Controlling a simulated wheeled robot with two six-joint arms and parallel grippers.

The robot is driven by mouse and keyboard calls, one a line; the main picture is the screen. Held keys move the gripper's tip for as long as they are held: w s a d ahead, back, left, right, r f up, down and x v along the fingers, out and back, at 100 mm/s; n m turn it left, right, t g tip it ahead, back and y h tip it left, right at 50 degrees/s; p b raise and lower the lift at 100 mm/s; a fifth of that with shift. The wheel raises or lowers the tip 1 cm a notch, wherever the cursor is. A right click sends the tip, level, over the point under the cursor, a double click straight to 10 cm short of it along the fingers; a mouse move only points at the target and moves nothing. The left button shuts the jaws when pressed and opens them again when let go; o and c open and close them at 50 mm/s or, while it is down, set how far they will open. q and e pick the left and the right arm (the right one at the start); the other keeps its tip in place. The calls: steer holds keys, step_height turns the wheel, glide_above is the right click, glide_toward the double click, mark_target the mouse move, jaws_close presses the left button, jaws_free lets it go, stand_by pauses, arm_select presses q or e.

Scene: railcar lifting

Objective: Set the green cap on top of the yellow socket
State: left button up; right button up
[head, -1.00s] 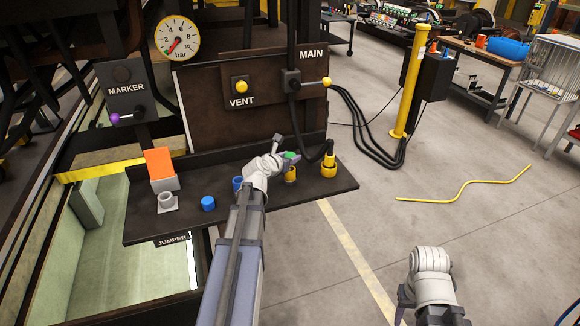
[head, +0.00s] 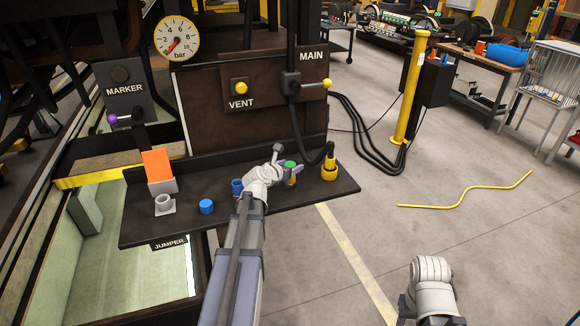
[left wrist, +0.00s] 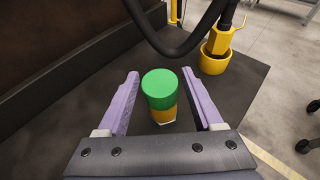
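The green cap (head: 290,164) sits upright on top of the short yellow socket (head: 291,178) on the dark shelf. In the left wrist view the cap (left wrist: 159,84) covers the socket's top, and part of the yellow socket (left wrist: 164,115) shows below it. My left gripper (left wrist: 160,73) is open, with one purple finger on each side of the cap and a visible gap to each. It also shows in the head view (head: 286,164). Part of my right arm shows at the lower right of the head view, but its gripper fingers do not show.
A black hose with a yellow plug (head: 329,160) stands in a yellow holder at the shelf's right end. A blue cap (head: 206,207), a blue socket (head: 237,186) and a grey socket (head: 164,204) are to the left. The MAIN lever (head: 310,84) is above.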

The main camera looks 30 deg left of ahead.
arm_select(q)
steer(key=shift+o, duration=0.3)
steer(key=shift+r+p, duration=0.5)
steer(key=p+v, duration=0.4)
steer(key=v, duration=0.8)
steer(key=shift+p, duration=0.3)
steer(key=shift+f, duration=0.1)
